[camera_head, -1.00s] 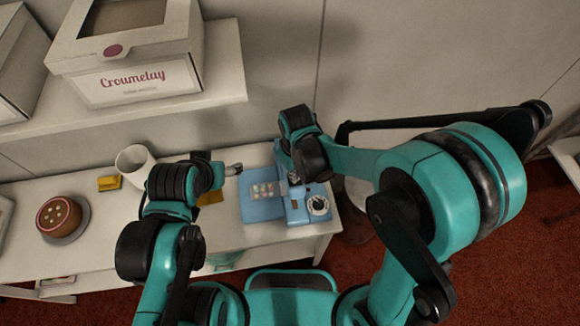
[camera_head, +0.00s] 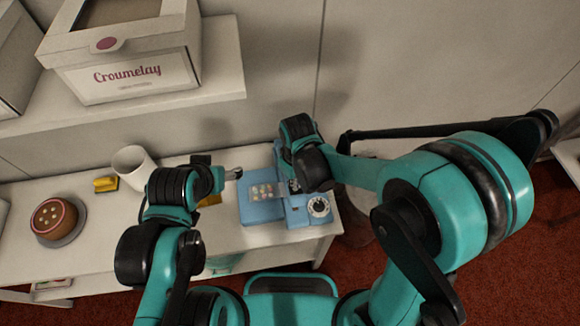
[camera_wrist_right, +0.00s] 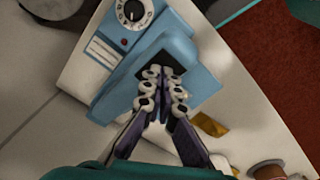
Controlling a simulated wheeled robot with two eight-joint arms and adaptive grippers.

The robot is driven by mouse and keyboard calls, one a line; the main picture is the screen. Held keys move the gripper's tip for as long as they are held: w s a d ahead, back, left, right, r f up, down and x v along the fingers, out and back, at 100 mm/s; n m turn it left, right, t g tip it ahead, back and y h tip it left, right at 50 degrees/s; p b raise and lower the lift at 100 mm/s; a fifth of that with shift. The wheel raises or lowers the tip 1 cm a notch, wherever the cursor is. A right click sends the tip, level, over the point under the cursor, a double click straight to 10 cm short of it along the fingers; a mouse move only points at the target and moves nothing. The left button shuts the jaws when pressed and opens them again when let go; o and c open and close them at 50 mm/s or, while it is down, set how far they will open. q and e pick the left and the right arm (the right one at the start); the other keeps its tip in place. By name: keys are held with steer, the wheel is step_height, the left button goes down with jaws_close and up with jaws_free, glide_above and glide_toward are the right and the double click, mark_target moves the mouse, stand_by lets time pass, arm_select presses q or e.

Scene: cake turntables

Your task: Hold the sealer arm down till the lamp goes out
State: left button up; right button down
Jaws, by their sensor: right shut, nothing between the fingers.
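The blue sealer (camera_head: 296,217) stands near the right end of the white table, with a dial on its front. It also shows in the right wrist view (camera_wrist_right: 128,85), with a small dark red spot, apparently the lamp (camera_wrist_right: 125,42), beside the dial; I cannot tell whether it is lit. My right gripper (camera_wrist_right: 165,84) is shut and empty, its tips over the sealer's blue arm (camera_wrist_right: 172,45); contact is unclear. In the head view my right wrist hides part of the sealer. My left gripper (camera_head: 237,173) is left of the sealer, too small to judge.
A white mug (camera_head: 132,165), a yellow block (camera_head: 106,184) and a brown cake (camera_head: 52,218) on a turntable stand to the left. A cake box (camera_head: 125,60) sits on the shelf above.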

steer(key=shift+s+d+f+b, duration=0.1)
steer(key=shift+s+f+b, duration=0.15)
steer(key=shift+f+b, duration=0.35)
steer(key=shift+s+f+b, duration=0.25)
steer(key=shift+f+b, duration=0.25)
steer(key=shift+f, duration=0.2)
steer(key=shift+s+f+b, duration=0.25)
steer(key=shift+f+b, duration=0.55)
steer(key=shift+f, duration=0.1)
steer(key=shift+s+f+b, duration=0.2)
steer(key=shift+f+b, duration=0.6)
steer(key=shift+f, duration=0.05)
steer(key=shift+s+d+f+b, duration=0.1)
steer(key=shift+s+f+b, duration=0.1)
steer(key=shift+f+b, duration=1.25)
steer(key=shift+r, duration=0.2)
